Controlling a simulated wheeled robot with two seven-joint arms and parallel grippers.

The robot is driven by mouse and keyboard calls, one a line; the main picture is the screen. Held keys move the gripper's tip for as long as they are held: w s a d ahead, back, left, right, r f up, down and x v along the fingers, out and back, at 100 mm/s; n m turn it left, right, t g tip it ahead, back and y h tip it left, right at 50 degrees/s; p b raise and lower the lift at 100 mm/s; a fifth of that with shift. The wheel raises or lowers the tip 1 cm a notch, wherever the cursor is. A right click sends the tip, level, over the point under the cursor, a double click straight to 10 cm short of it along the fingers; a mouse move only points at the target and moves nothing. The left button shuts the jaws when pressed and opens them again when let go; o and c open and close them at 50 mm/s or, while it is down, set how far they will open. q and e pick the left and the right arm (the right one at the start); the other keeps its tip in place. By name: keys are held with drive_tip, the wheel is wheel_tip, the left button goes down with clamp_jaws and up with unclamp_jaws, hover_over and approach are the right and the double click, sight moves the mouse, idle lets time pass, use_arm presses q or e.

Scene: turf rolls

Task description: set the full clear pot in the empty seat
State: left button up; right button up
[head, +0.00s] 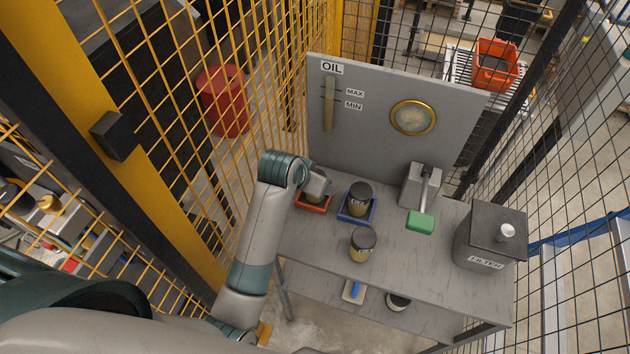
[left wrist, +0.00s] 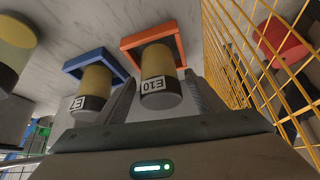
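A yellow-filled pot labelled E10 (left wrist: 158,82) stands at the orange-red seat (left wrist: 128,42). My left gripper (left wrist: 160,76) reaches around it, one finger on each side, with narrow gaps showing between fingers and pot. In the head view my left gripper (head: 318,182) is over the orange-red seat (head: 313,206) and hides most of that pot. A pot labelled E7 (left wrist: 93,92) stands in the blue seat (left wrist: 75,66); it also shows in the head view (head: 359,200). A third dark-lidded pot (head: 362,245) stands on the bare bench. My right gripper is not in view.
An upright panel (head: 370,110) with gauges backs the bench. A grey block with a green-ended lever (head: 420,221) and a grey filter box (head: 489,240) stand to the right. Mesh fencing surrounds the bench.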

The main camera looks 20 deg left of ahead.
use_arm(q)
drive_tip(key=shift+r, duration=0.15)
drive_tip(key=shift+s+a+r, duration=0.1)
drive_tip(key=shift+s+r, duration=0.05)
drive_tip(key=shift+r, duration=0.15)
drive_tip(key=b+v, duration=0.3)
drive_tip(key=v, duration=0.8)
drive_tip(key=shift+s, duration=0.1)
